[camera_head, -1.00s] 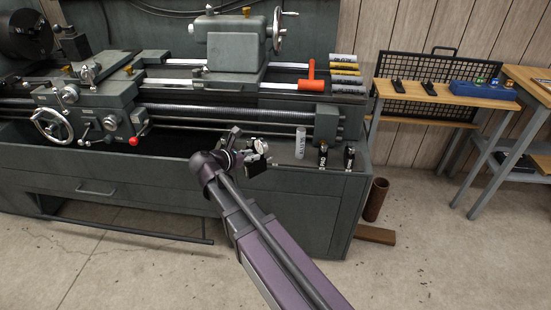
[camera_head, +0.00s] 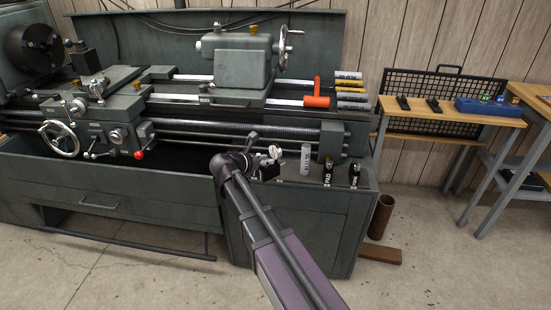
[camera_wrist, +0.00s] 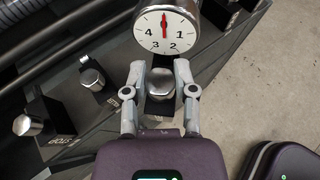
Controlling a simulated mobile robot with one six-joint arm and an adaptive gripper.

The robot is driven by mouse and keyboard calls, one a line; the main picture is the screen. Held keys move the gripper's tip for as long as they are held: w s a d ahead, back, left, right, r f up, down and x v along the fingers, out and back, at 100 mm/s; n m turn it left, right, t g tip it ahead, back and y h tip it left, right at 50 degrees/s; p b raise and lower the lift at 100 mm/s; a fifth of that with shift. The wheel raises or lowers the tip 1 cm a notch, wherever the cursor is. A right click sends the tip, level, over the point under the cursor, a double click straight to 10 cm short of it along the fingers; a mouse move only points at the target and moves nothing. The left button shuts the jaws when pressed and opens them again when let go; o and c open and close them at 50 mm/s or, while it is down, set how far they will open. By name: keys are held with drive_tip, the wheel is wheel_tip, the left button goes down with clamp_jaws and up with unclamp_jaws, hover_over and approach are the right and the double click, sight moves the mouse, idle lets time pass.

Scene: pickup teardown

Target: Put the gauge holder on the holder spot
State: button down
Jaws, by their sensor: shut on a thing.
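The gauge holder (camera_wrist: 162,84) is a black block with a rounded metal knob, between my fingers in the wrist view. A round white dial with a red needle (camera_wrist: 166,31) sits just beyond it, apparently joined to it. My gripper (camera_wrist: 160,72) is shut on the holder. In the head view the dial (camera_head: 275,152) shows at the end of my arm, beside my gripper (camera_head: 262,161), over the right end of the lathe's lower ledge (camera_head: 290,192). I cannot make out which marking is the holder spot.
A pale cylinder (camera_head: 305,158) and two black labelled pieces (camera_head: 327,172) (camera_head: 354,176) stand just right of my gripper. In the wrist view, black pieces with metal knobs (camera_wrist: 92,76) stand on the left. The lathe bed (camera_head: 225,102) rises behind. A wooden bench (camera_head: 450,107) is right.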

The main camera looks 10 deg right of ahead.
sight(274, 156)
drive_tip(key=w+d, duration=0.4)
drive_tip(key=w, duration=0.3)
drive_tip(key=shift+d+f+b, duration=0.3)
drive_tip(key=shift+d+f, duration=0.05)
drive_tip(key=shift+f, duration=0.05)
drive_tip(key=shift+f+b, duration=1.75)
drive_tip(key=shift+b, duration=0.05)
drive_tip(key=shift+f, duration=0.1)
drive_tip(key=shift+c, duration=2.1)
unclamp_jaws()
drive_tip(key=shift+s+a+r+p, duration=0.3)
drive_tip(key=shift+a+r, duration=0.1)
drive_tip(key=p+v, duration=0.4)
drive_tip(key=v, duration=0.7)
